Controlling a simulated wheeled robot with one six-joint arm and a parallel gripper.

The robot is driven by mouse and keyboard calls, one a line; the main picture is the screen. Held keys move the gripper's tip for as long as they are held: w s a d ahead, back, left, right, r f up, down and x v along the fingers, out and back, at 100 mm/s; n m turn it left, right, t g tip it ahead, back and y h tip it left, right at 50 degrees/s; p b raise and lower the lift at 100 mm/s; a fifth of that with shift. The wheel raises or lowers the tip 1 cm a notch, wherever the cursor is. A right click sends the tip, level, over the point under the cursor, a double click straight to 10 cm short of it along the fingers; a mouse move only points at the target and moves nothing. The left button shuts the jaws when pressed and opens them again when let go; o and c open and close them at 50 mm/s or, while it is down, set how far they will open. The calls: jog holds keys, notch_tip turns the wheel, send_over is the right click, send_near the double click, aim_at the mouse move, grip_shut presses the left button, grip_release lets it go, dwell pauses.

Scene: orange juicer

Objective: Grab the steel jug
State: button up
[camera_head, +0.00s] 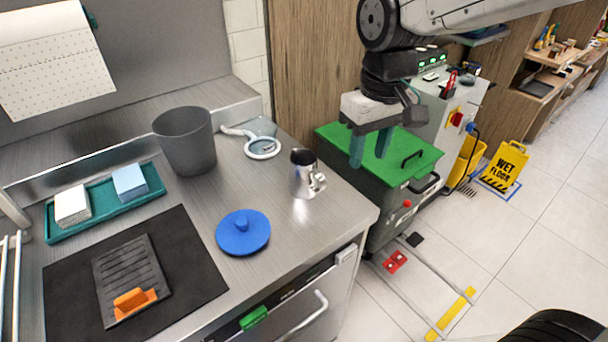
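The steel jug (302,178) stands upright on the metal counter (320,222), near its right end. It is shiny, open at the top, with its handle toward the lower right. My gripper (370,150) hangs to the right of the jug and higher in the picture, in front of the green-topped cabinet. Its two teal fingers point down and are apart, with nothing seen between them. The gripper and jug do not touch.
A blue lid (243,232) lies left of the jug. A grey bin (186,142) and a white-handled strainer-like item (262,147) stand behind. A green-topped cabinet (405,160) adjoins the counter's right. The counter right of the jug is bare.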

jog(key=n, duration=0.2)
send_over(321, 177)
notch_tip(321, 177, down, 4)
jog(key=shift+d+f, duration=0.1)
jog(key=shift+d, duration=0.05)
notch_tip(321, 177, down, 8)
jog(key=shift+r, duration=0.2)
grip_shut()
